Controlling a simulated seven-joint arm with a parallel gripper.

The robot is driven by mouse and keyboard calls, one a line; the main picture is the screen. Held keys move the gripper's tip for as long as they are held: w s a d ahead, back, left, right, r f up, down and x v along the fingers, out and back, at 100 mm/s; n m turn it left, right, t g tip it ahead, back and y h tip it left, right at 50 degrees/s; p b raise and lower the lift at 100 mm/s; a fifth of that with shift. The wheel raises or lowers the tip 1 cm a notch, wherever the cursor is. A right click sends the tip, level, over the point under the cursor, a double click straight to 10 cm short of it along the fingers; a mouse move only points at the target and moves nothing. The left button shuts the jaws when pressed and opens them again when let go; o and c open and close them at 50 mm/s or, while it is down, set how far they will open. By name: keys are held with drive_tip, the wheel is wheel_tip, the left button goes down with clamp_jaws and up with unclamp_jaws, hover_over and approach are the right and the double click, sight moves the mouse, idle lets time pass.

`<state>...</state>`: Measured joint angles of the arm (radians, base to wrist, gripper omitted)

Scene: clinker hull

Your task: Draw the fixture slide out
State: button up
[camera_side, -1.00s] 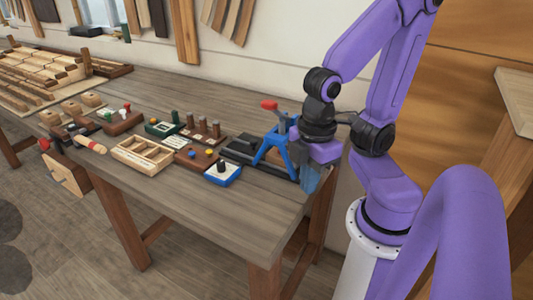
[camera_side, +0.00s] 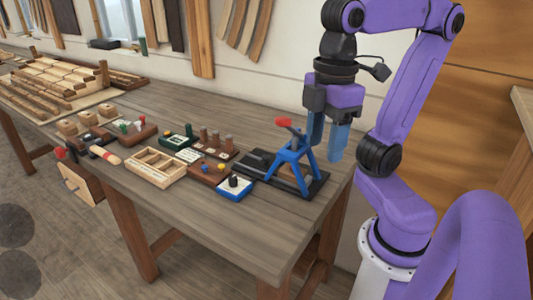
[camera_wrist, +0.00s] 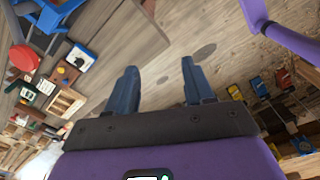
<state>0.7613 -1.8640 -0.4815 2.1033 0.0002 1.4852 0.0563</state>
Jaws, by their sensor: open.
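The fixture (camera_side: 293,165) is a blue A-shaped frame with a red-tipped lever, on a long black base (camera_side: 313,187) at the table's right end. In the wrist view its red part (camera_wrist: 24,57) shows at the upper left corner. A dark block sits on the base left of the blue frame; I cannot tell which part is the slide. My gripper (camera_side: 326,150) points down with its blue fingers apart, beside and above the right of the frame. From the side it overlaps the frame's edge, so contact is unclear. In the wrist view the space between the fingers (camera_wrist: 157,90) is empty.
Left of the fixture stand a blue-and-white box (camera_side: 235,188), a brown block (camera_side: 208,172), a wooden compartment tray (camera_side: 156,167) and a pegged block (camera_side: 215,150). The table's front strip (camera_side: 240,225) is clear. A wall rises behind the table.

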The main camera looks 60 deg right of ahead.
drive_tip(key=w+m, duration=0.7)
drive_tip(key=w, duration=0.3)
drive_tip(key=m, duration=1.4)
hover_over(266, 156)
wheel_tip(266, 156, down, 4)
wheel_tip(266, 156, down, 19)
drive_tip(key=shift+r, duration=0.1)
clamp_jaws()
